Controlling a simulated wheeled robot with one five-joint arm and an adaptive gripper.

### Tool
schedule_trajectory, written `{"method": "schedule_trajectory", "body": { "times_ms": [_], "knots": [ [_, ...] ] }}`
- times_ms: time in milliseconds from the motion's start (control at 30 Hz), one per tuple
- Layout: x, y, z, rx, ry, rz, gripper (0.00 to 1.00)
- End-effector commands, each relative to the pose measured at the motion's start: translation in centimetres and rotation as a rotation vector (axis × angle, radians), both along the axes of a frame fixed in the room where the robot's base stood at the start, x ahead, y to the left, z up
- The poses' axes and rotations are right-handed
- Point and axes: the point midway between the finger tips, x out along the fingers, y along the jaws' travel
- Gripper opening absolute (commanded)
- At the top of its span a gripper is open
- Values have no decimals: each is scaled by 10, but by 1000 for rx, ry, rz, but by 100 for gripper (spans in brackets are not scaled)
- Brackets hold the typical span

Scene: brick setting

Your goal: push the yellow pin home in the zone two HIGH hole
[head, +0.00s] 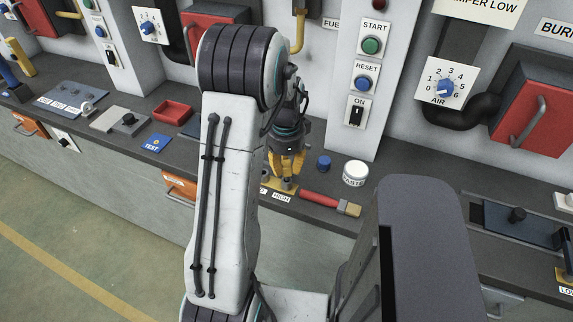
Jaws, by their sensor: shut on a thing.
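My gripper (286,172) is right of the upper arm link, pointing down at the bench, with orange-yellow fingers. It is shut on the yellow pin, which is mostly hidden between the fingers and hard to tell from them. Below the fingertips is a small yellow holder, partly covered by my arm. A HIGH label (281,197) is on the bench front just below it. The hole itself is hidden, so I cannot tell how deep the pin sits.
A red-handled brush (330,203), a blue cap (324,163) and a white PASTE tin (355,173) are close on the right. A red tray (172,112) and a blue TEST card (156,143) are left of my arm. A START/RESET panel (366,75) stands behind.

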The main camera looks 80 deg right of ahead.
Motion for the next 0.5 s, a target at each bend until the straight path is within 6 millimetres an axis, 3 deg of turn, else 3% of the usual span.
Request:
{"method": "schedule_trajectory", "body": {
  "times_ms": [500],
  "knots": [
    [0, 0, -15, 0, 0, 0, 0]
  ]
}}
